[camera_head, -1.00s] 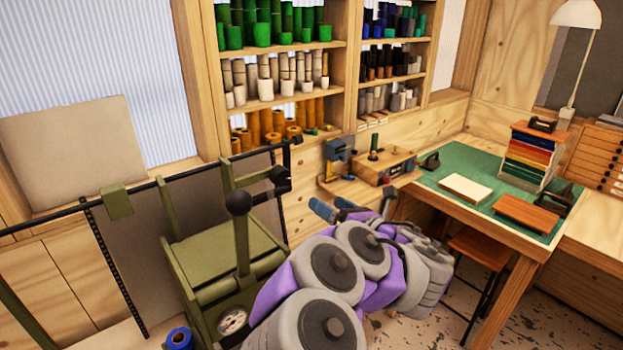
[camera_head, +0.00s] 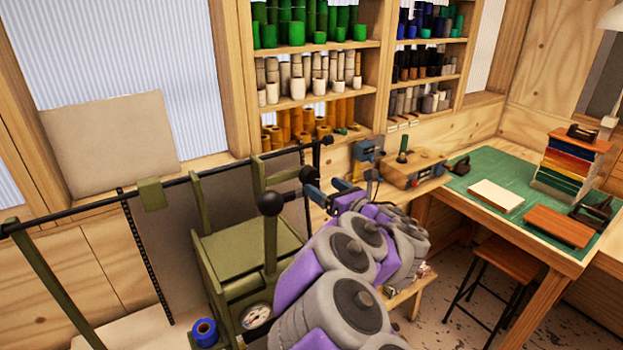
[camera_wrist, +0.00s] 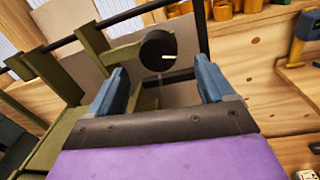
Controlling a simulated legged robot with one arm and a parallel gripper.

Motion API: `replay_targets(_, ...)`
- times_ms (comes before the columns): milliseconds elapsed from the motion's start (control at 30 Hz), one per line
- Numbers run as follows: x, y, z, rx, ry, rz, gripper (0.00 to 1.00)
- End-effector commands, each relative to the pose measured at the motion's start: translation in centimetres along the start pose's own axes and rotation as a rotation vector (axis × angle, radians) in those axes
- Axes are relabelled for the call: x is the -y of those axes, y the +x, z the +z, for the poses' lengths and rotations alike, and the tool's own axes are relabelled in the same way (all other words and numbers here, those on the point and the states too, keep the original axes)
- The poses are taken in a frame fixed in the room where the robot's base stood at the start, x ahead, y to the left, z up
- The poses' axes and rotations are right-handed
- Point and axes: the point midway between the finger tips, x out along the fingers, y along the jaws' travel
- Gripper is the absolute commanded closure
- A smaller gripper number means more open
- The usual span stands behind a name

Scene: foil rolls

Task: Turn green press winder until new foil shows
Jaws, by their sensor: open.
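The green press (camera_head: 250,240) stands at lower centre in the head view, with a ball-topped lever (camera_head: 270,203) and a round dial (camera_head: 256,316). A dark round knob (camera_head: 308,174), apparently the winder, sits at its upper right side. In the wrist view this knob (camera_wrist: 158,47) appears just beyond and between my fingertips, with a pale mark on its face. My gripper (camera_head: 328,190) is open, its blue fingers close to the knob; the wrist view shows the gripper (camera_wrist: 163,80) with nothing between its fingers. Contact cannot be told. No foil is clearly visible on the press.
A long black rod (camera_head: 100,206) crosses above the press. A blue roll (camera_head: 205,332) lies at the press's lower left. Shelves of rolls (camera_head: 310,90) stand behind. A green-topped table (camera_head: 480,220) stands at right.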

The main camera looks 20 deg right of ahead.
Motion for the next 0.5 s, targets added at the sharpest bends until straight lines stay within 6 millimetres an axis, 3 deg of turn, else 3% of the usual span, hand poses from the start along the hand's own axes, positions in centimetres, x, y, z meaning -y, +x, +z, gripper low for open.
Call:
replay_targets(300, -0.1, 4.8, 0.1, 0.003, 0.002, 0.004, 0.18)
replay_targets(500, 0.1, 6.1, 0.0, 0.000, 0.003, -0.001, 0.18)
